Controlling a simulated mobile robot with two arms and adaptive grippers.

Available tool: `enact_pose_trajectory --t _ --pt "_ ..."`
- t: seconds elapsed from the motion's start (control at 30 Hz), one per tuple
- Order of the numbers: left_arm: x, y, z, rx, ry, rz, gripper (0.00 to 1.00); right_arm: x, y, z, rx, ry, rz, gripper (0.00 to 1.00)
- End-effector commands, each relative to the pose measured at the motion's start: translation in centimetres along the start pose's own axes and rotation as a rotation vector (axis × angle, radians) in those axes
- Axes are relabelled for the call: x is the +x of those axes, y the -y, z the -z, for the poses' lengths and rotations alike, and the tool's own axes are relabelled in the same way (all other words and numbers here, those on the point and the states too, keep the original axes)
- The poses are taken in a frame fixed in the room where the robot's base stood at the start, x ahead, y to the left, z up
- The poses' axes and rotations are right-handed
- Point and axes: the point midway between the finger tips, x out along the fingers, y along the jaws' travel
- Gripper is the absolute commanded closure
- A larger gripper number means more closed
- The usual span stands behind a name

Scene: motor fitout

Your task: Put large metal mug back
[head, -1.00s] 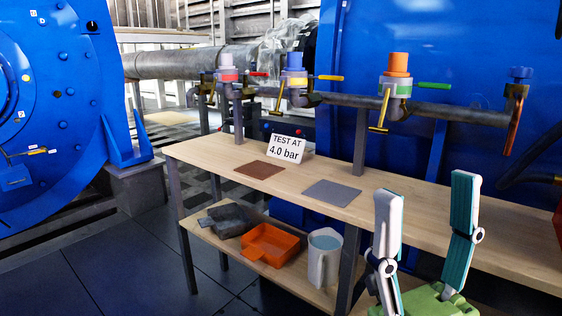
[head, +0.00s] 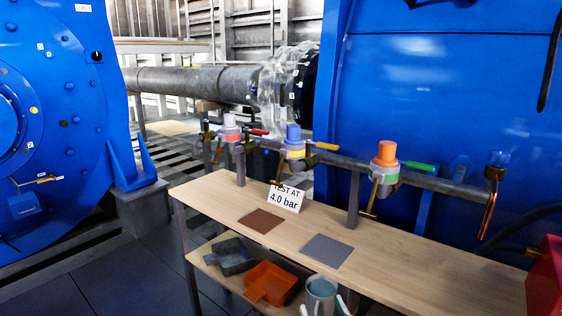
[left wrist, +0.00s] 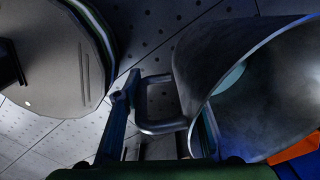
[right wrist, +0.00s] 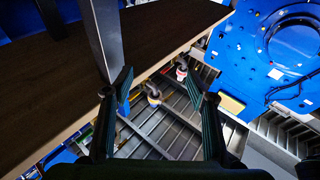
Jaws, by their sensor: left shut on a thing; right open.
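The large metal mug (head: 321,287), grey with a pale teal inside, shows at the bottom of the head view, beside the orange tray at lower-shelf height. Its lower part is cut off, so I cannot tell whether it rests on anything. In the left wrist view the mug (left wrist: 225,60) looks tilted, with its handle (left wrist: 160,103) between the fingers of my left gripper (left wrist: 168,95), which is shut on it. My left gripper is hidden in the head view.
The wooden table (head: 400,262) bears a brown mat (head: 261,220), a grey mat (head: 327,251) and a test sign (head: 286,198). Valves line the pipe behind. Below are an orange tray (head: 272,282) and a dark tray (head: 232,255). A red box (head: 545,285) stands right.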

Motion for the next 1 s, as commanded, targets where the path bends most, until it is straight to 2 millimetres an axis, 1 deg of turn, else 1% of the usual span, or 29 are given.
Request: enact_pose_trajectory --t 0.03,0.17,0.2,0.27,0.3,0.37,0.4,0.47,0.5,0.57,0.6,0.67,0.7,0.77,0.8,0.87,0.9,0.97,1.0 --pt "-2.5 0.2 0.3 -0.036 -0.003 0.007 1.0 -0.3 -0.1 -1.1 0.001 0.061 -0.002 0.48" --pt "-6.1 0.2 0.6 -0.141 -0.004 0.007 1.0 -2.1 -0.3 -5.2 0.003 0.205 -0.006 0.48" --pt "-7.3 0.1 0.6 -0.175 -0.004 0.007 1.0 -2.8 -0.3 -6.5 0.004 0.25 -0.007 0.48" --pt "-9.1 0.1 0.8 -0.225 -0.004 0.006 1.0 -4.2 -0.4 -8.4 0.006 0.322 -0.009 0.48" --pt "-10.4 0.1 0.9 -0.261 -0.005 0.007 1.0 -5.2 -0.4 -9.7 0.007 0.373 -0.01 0.48" --pt "-12.3 0.0 0.9 -0.317 -0.004 0.006 1.0 -7.0 -0.5 -11.6 0.008 0.451 -0.012 0.48" --pt "-13.7 -0.1 1.0 -0.355 -0.004 0.007 1.0 -8.4 -0.5 -12.9 0.01 0.507 -0.014 0.48" --pt "-15.9 -0.2 1.1 -0.415 -0.005 0.006 1.0 -10.7 -0.5 -14.7 0.012 0.591 -0.016 0.48" --pt "-17.3 -0.2 1.1 -0.456 -0.005 0.007 1.0 -12.4 -0.5 -15.9 0.013 0.65 -0.017 0.48" --pt "-19.5 -0.4 1.1 -0.518 -0.004 0.007 1.0 -15.3 -0.5 -17.5 0.016 0.739 -0.019 0.48" --pt "-20.9 -0.5 1.2 -0.559 -0.005 0.007 1.0 -17.2 -0.5 -18.4 0.018 0.797 -0.02 0.48" --pt "-22.9 -0.6 1.2 -0.619 -0.004 0.007 1.0 -20.4 -0.5 -19.6 0.02 0.883 -0.022 0.48" --pt "-24.2 -0.7 1.1 -0.659 -0.003 0.006 1.0 -22.5 -0.4 -20.3 0.022 0.94 -0.023 0.48" --pt "-26.1 -0.9 1.1 -0.716 -0.004 0.006 1.0 -25.7 -0.4 -21.1 0.025 1.021 -0.024 0.48" --pt "-27.4 -1.0 1.1 -0.752 -0.004 0.005 1.0 -27.9 -0.3 -21.4 0.027 1.075 -0.025 0.48" --pt "-29.2 -1.2 1.0 -0.807 -0.004 0.006 1.0 -31.2 -0.2 -21.8 0.03 1.154 -0.026 0.48" --pt "-30.4 -1.3 1.0 -0.843 -0.003 0.005 1.0 -33.4 -0.1 -21.9 0.032 1.204 -0.026 0.48" --pt "-32.1 -1.5 0.9 -0.895 -0.004 0.006 1.0 -36.7 0.0 -21.9 0.035 1.28 -0.027 0.48" --pt "-33.3 -1.6 0.9 -0.928 -0.004 0.005 1.0 -38.9 0.1 -21.8 0.037 1.329 -0.027 0.48"
